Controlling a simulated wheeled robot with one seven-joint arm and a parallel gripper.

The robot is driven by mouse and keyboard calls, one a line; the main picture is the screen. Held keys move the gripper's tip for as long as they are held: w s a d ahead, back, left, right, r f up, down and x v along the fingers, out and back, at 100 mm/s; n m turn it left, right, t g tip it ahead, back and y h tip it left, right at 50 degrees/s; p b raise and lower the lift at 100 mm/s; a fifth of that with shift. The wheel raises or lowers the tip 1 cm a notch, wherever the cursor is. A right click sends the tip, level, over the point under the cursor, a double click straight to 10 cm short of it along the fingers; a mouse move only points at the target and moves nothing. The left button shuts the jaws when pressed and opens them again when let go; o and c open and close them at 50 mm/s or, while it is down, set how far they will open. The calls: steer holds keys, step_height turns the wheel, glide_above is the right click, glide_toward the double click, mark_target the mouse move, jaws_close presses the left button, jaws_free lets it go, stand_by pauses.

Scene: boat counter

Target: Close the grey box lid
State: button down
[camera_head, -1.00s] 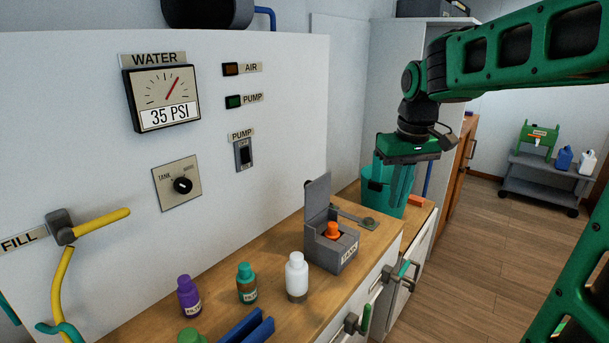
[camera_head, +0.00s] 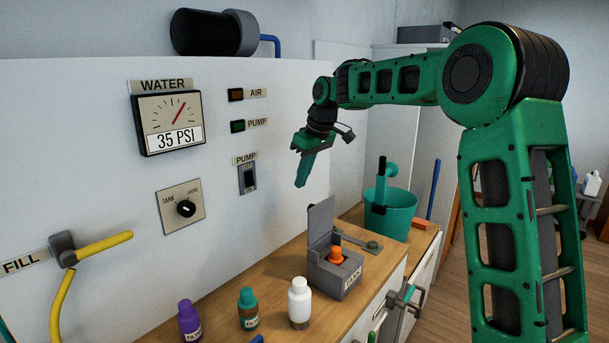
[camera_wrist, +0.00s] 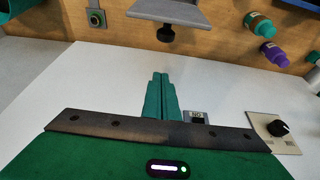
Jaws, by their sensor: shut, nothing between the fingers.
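The grey box (camera_head: 337,277), labelled TANK, stands on the wooden counter with an orange-capped bottle (camera_head: 336,255) inside. Its lid (camera_head: 320,222) stands up, open, at the back of the box. My gripper (camera_head: 301,184) is shut and empty, with its teal fingers pointing down above and slightly left of the raised lid, near the white panel. In the wrist view the shut fingers (camera_wrist: 160,76) point toward a grey plate that looks like the lid (camera_wrist: 172,12), with a dark knob on it. A gap shows between the fingertips and the lid.
A white bottle (camera_head: 299,302), a teal-capped bottle (camera_head: 248,308) and a purple bottle (camera_head: 189,320) stand left of the box. A teal bucket (camera_head: 397,215) stands behind it to the right. The white panel with gauge (camera_head: 168,124) and switch (camera_head: 247,178) rises behind the counter.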

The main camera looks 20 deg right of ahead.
mark_target(316, 218)
steer(key=shift+s+d+f, duration=0.2)
steer(key=shift+s+f, duration=0.1)
steer(key=shift+f, duration=0.6)
steer(key=shift+s+d+f, duration=0.25)
steer(key=shift+f, duration=0.6)
steer(key=shift+s+d+f, duration=0.2)
steer(key=shift+s+f, duration=0.1)
steer(key=shift+f, duration=0.6)
